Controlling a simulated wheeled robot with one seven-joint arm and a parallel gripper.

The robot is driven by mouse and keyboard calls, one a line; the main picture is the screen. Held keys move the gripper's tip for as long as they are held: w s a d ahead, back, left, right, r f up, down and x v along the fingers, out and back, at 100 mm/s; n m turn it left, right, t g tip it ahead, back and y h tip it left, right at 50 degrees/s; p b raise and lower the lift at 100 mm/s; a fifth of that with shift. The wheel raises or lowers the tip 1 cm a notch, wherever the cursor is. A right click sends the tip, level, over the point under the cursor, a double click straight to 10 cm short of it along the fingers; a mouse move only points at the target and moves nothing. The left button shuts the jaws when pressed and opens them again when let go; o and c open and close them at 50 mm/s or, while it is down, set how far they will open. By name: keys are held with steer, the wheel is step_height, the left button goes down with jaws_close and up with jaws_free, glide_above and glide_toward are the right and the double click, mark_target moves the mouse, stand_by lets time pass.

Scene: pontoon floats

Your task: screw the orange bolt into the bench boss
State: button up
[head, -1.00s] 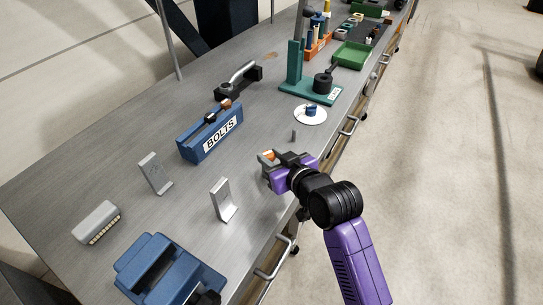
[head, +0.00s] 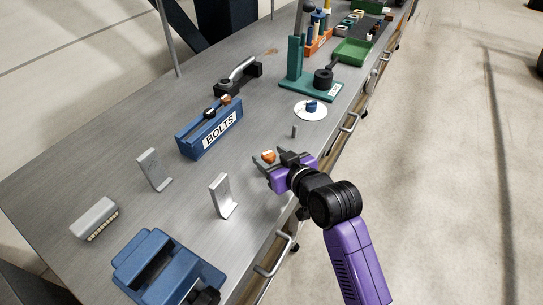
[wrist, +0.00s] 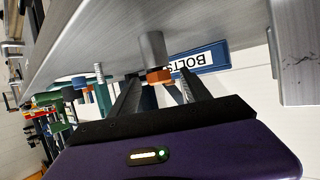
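The orange bolt (head: 268,156) stands at the front part of the bench, just ahead of my gripper. In the wrist view, which shows the bench inverted, its orange hex head (wrist: 159,76) sits against the end of the grey cylindrical boss (wrist: 152,48). I see no clear thread between head and boss. My gripper (head: 274,170) is open. Its two dark fingers (wrist: 158,92) are spread apart, one on each side of the bolt head, with gaps showing. The boss is mostly hidden in the head view.
A blue BOLTS holder (head: 211,130) with a copper-coloured and a dark bolt stands behind. A metal bracket (head: 222,196) is left of my gripper. A thin grey pin (head: 294,131) and a white disc (head: 310,112) are beyond it. A blue fixture (head: 165,270) is at front left.

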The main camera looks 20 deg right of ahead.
steer(key=v, duration=0.7)
steer(key=shift+s+r, duration=0.15)
steer(key=shift+s, duration=0.2)
steer(key=s+d+r+m+t+h, duration=0.2)
steer(key=s+r+t, duration=0.1)
steer(key=r+t, duration=0.15)
steer(key=s+a+f+g, duration=0.1)
steer(key=s+f, duration=0.2)
steer(key=s, duration=1.3)
steer(key=s+a+f+g, duration=0.2)
steer(key=s+f, duration=0.1)
steer(key=s, duration=1.3)
steer(key=shift+f+n+y, duration=0.25)
steer(key=shift+n+y, duration=0.05)
steer(key=shift+n, duration=0.1)
